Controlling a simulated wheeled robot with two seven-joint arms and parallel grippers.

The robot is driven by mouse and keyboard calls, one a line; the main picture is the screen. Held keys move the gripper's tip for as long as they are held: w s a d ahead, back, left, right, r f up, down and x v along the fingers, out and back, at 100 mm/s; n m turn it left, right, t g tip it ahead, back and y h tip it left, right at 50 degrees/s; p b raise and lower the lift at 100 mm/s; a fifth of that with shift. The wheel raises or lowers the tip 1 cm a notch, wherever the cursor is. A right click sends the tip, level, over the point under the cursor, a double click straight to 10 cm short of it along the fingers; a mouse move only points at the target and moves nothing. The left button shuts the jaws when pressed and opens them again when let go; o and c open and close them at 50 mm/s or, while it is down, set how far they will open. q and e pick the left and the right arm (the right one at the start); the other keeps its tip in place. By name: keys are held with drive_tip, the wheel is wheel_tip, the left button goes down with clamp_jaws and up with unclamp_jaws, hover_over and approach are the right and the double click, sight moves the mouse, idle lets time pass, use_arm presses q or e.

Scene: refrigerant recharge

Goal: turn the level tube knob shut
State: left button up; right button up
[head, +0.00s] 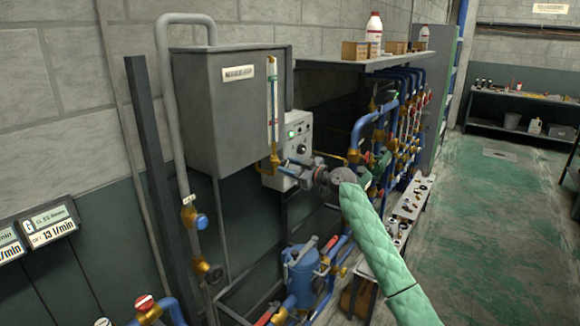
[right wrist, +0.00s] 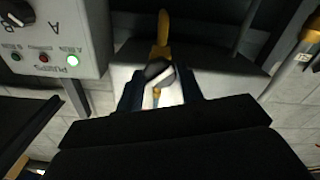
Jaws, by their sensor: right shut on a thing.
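The level tube (head: 273,100) is a clear upright tube with brass ends on the front of the grey tank (head: 225,105). Its lower brass fitting (head: 268,164) bends at the tank's bottom corner. My right gripper (head: 290,164) reaches in from the right to this fitting, its fingers level with it. In the right wrist view the level tube knob (right wrist: 158,72), dark and pale, sits between the two dark blue fingers of my right gripper (right wrist: 160,92), below a brass stem (right wrist: 162,35). The gripper is shut on the knob. In the head view the knob is hidden by the fingers. My left gripper is not in view.
A grey control box (head: 298,135) with a green light and dial stands right behind the gripper. A bent grey pipe (head: 165,90) runs left of the tank. Blue pipes with valves (head: 385,130) crowd the right. Green floor (head: 490,230) is open farther right.

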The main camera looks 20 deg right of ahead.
drive_tip(key=shift+m, duration=0.3)
drive_tip(key=m+p, duration=0.1)
drive_tip(key=m, duration=0.1)
drive_tip(key=shift+m, duration=0.4)
drive_tip(key=shift+f+m, duration=0.15)
drive_tip(key=shift+m, duration=0.45)
drive_tip(key=shift+p, duration=0.3)
drive_tip(key=shift+m, duration=0.4)
drive_tip(key=m+p, duration=0.2)
drive_tip(key=shift+m, duration=0.3)
drive_tip(key=o, duration=1)
drive_tip(key=shift+c, duration=0.2)
